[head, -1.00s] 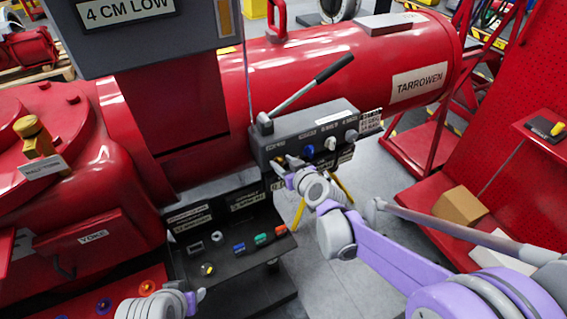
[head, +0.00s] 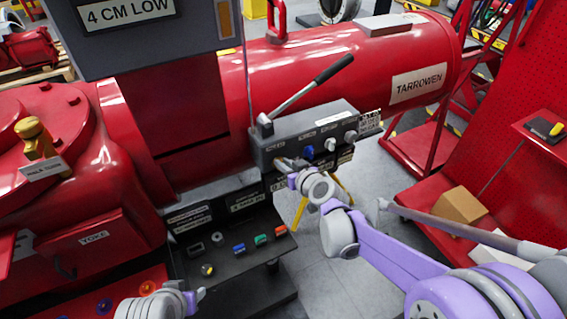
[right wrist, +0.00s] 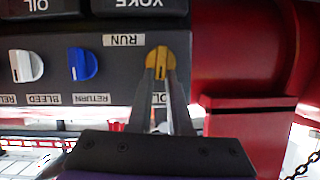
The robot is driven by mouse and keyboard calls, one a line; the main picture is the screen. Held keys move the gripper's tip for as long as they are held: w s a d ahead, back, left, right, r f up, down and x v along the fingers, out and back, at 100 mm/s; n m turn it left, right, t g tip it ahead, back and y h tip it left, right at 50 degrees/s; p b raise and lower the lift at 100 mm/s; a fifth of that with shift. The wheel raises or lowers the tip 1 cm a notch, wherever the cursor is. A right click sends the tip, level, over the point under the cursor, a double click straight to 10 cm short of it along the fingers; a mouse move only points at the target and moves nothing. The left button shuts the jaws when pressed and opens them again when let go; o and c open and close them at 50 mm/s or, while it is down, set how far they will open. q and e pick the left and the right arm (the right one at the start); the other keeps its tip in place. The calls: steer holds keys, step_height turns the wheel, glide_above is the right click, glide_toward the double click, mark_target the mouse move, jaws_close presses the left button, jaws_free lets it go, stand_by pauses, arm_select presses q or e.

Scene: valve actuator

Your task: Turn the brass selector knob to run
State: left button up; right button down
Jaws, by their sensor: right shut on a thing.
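The brass selector knob (right wrist: 158,62) is on the grey control box (head: 300,135), at its left end in the head view. My right gripper (right wrist: 161,82) is shut on the knob, one finger on each side of it. In the head view the same gripper (head: 283,165) reaches the box from the right and mostly hides the knob. The right wrist view is upside down. There a RUN label (right wrist: 122,40) sits beside the knob, and another label below is partly hidden by the fingers. My left gripper (head: 198,295) is at the bottom edge, away from the box; its jaws are unclear.
A blue knob (right wrist: 83,64) and a white knob (right wrist: 27,66) sit along the same panel. A black-handled lever (head: 310,90) rises from the box top. A dark shelf (head: 225,262) with small coloured parts is below. The red cylinder (head: 290,75) is behind.

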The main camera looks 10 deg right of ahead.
steer(key=shift+w+d+f+m+y+b, duration=0.15)
steer(key=shift+d+f+m+y+b, duration=0.25)
steer(key=shift+m+y+b, duration=1.1)
steer(key=shift+w+d+f+m+y+b, duration=0.1)
steer(key=shift+d+f+m+y+b, duration=0.45)
steer(key=shift+m, duration=1.8)
steer(key=shift+w+d+f+m+y+b, duration=0.15)
steer(key=shift+m+y+b, duration=0.5)
steer(key=shift+m+y, duration=1)
steer(key=shift+m+h, duration=0.3)
steer(key=shift+m, duration=0.1)
steer(key=c, duration=0.8)
jaws_free()
steer(key=shift+c, duration=0.2)
